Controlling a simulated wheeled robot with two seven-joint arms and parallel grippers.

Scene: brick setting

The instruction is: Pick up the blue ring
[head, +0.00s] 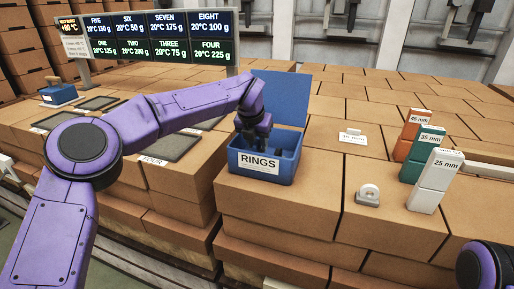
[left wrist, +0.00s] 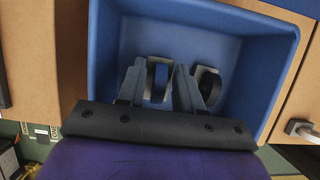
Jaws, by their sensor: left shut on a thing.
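The blue bin (head: 290,166) labelled RINGS stands on the brick blocks with its lid raised. My left gripper (head: 256,142) reaches down into it from above. In the left wrist view the two grey fingers (left wrist: 158,92) are inside the bin (left wrist: 285,62), shut on a ring (left wrist: 158,66) between them. Blue shows in the middle of this ring; I cannot tell whether that is the ring itself or the bin floor behind. A second, dark ring (left wrist: 208,80) lies beside the right finger. My right gripper is out of view.
Right of the bin stand a small white fixture (head: 368,194) and orange (head: 408,135), green (head: 422,151) and white (head: 434,180) blocks marked 45, 35 and 25 mm. A display board (head: 160,37) rises behind. Dark trays (head: 176,146) lie left, under my arm.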

